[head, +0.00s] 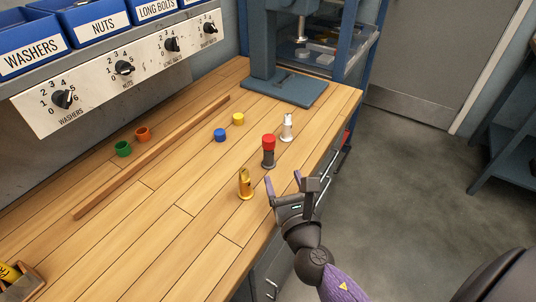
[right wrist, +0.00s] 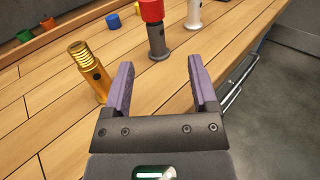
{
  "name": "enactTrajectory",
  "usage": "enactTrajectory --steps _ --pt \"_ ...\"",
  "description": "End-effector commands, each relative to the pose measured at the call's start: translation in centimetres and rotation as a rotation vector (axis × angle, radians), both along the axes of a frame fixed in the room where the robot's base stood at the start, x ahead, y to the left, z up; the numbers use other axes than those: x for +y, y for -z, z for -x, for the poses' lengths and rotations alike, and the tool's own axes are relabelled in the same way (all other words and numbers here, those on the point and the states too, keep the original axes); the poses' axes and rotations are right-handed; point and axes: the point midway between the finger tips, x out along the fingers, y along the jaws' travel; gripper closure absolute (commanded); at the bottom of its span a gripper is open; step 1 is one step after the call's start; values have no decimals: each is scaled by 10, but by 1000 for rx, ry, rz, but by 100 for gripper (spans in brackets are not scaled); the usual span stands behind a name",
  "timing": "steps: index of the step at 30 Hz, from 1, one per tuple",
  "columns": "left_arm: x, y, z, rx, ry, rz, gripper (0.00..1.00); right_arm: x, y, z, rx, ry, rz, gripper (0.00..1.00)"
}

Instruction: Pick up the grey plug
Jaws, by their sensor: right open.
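The grey plug (head: 268,160) stands upright near the right edge of the wooden bench, with a red cap (head: 268,142) on top. In the right wrist view the grey plug (right wrist: 158,45) shows beyond the fingers, roughly between their tips, under the red cap (right wrist: 151,10). My right gripper (head: 284,182) is open and empty, on the near side of the plug and apart from it. It also shows in the right wrist view (right wrist: 161,64). My left gripper is not in view.
A brass plug (head: 245,185) stands close left of my right gripper; a silver-white plug (head: 287,128) stands behind the grey one. Blue (head: 220,135), yellow (head: 238,119), green (head: 123,149) and orange (head: 143,134) caps and a wooden strip (head: 155,157) lie farther left. A press (head: 285,88) stands behind.

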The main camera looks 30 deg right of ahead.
Motion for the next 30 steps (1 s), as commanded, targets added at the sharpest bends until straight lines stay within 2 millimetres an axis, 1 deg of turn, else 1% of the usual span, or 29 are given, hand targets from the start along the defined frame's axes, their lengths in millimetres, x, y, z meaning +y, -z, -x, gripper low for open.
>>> enactTrajectory --steps 1,3,8,12,15,18,23,24,26,27,29,30 --pt "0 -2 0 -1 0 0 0 -3 -2 -13 -4 1 0 25" --pt "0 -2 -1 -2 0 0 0 -7 -2 -28 -4 3 -2 25" --pt "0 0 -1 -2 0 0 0 -11 1 -49 -2 3 -7 25" --pt "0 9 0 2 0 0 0 -11 6 -78 -2 3 -9 25" --pt "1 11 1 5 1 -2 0 -15 5 -94 -2 4 -7 25" --pt "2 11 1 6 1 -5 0 -17 5 -99 0 3 -9 25" --pt "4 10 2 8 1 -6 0 -17 4 -99 0 3 -9 25" --pt "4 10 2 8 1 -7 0 -17 4 -99 0 3 -9 34" --pt "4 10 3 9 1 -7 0 -17 4 -98 0 3 -9 46" --pt "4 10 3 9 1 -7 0 -17 4 -98 0 3 -9 55" --pt "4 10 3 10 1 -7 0 -17 4 -98 0 3 -9 68" --pt "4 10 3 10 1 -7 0 -17 4 -98 0 3 -9 76"
